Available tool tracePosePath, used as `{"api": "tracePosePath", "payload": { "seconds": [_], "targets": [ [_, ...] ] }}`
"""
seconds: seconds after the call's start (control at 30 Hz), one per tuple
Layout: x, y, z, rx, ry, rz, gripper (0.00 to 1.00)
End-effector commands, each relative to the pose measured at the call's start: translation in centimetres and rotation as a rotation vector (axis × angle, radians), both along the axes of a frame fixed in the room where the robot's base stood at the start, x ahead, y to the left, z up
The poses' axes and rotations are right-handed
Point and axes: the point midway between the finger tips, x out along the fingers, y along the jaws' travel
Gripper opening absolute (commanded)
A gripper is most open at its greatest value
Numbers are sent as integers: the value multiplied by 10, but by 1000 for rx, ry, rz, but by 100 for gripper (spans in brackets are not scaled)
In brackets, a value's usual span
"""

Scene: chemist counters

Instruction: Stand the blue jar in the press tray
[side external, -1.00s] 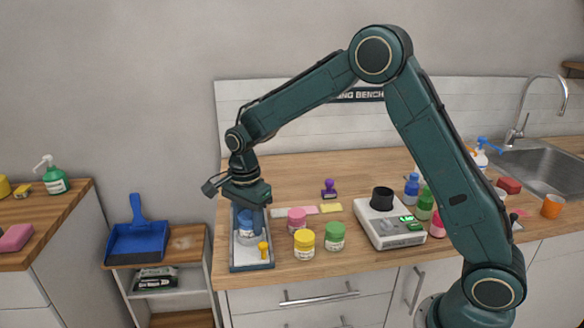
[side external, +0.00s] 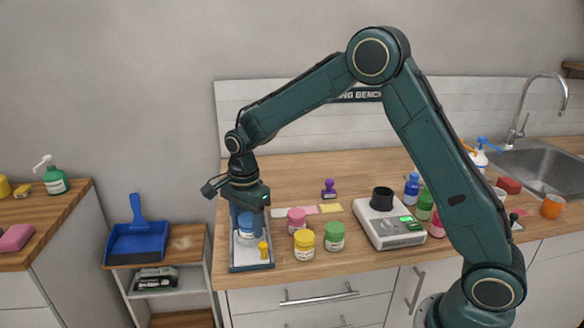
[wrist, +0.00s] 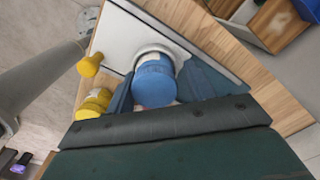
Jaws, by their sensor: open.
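The blue jar (side external: 246,228) stands upright, as far as I can tell, on the pale floor of the press tray (side external: 236,266), which has a dark blue rim and a yellow knob (side external: 264,249) at its near end. My gripper (side external: 247,218) points down over the tray with its fingers on either side of the jar. In the wrist view the jar's blue lid (wrist: 154,85) lies between the open fingers. The left finger is close beside the lid; whether either finger touches it I cannot tell. The jar's base is partly hidden.
Pink (side external: 297,220), yellow (side external: 304,244) and green (side external: 334,236) jars stand close right of the tray. A white scale (side external: 378,232) with a black cup is further right. The tray sits at the counter's left end, above a lower shelf with a blue dustpan (side external: 137,240).

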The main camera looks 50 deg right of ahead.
Motion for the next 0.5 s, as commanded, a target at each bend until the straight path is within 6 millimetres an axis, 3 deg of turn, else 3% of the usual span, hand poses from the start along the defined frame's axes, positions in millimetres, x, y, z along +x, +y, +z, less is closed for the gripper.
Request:
{"api": "tracePosePath", "payload": {
  "seconds": [0.03, 0.23, 0.5],
  "targets": [
    [-9, 1, -11, -1, 38, 3, 62],
    [-10, 1, -8, -1, 41, 3, 62],
    [-8, 0, 17, -1, 31, 3, 62]
  ]
}}
